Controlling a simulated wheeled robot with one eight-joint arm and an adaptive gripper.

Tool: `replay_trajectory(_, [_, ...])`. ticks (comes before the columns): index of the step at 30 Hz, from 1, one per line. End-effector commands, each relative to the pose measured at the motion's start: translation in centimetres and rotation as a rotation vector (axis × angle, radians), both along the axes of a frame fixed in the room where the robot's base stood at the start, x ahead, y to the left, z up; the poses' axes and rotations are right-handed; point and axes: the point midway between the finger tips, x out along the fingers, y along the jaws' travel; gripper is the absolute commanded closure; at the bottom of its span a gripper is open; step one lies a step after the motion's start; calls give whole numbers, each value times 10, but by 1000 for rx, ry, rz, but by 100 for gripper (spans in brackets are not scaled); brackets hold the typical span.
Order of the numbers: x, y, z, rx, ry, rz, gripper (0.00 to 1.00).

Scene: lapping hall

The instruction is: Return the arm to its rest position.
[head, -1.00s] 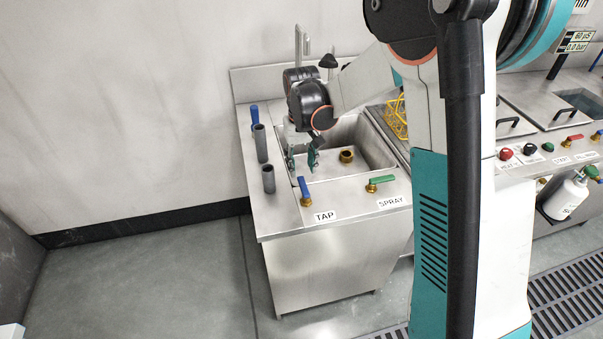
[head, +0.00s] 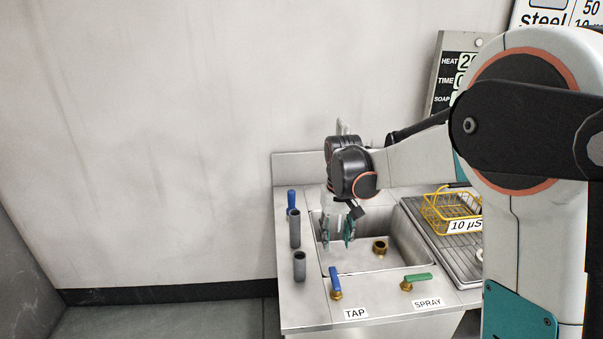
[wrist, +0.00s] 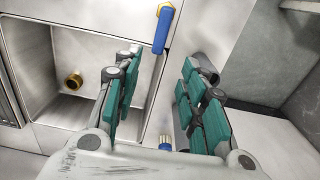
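My gripper (head: 338,230) hangs over the left part of the steel sink (head: 350,262), pointing down. In the wrist view its teal-padded fingers (wrist: 158,92) stand apart with nothing held between them. In the wrist view the blue TAP lever (wrist: 163,30) shows beyond the fingers, and a grey tube is partly hidden behind the right finger. My arm reaches in from the right of the head view, bent at the elbow.
Two grey upright tubes (head: 299,266) and a blue-handled item (head: 291,200) stand on the sink's left ledge. The blue TAP lever (head: 335,280) and green SPRAY lever (head: 417,277) are at the front. A yellow wire basket (head: 450,212) sits right of the sink. Floor at left is clear.

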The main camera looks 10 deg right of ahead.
Motion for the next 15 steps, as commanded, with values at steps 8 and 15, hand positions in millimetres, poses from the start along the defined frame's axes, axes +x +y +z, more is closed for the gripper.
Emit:
replay_trajectory(8, [-39,-8,43,5,-92,-4,62])
replay_trajectory(15, [-91,-17,82,9,-213,-6,62])
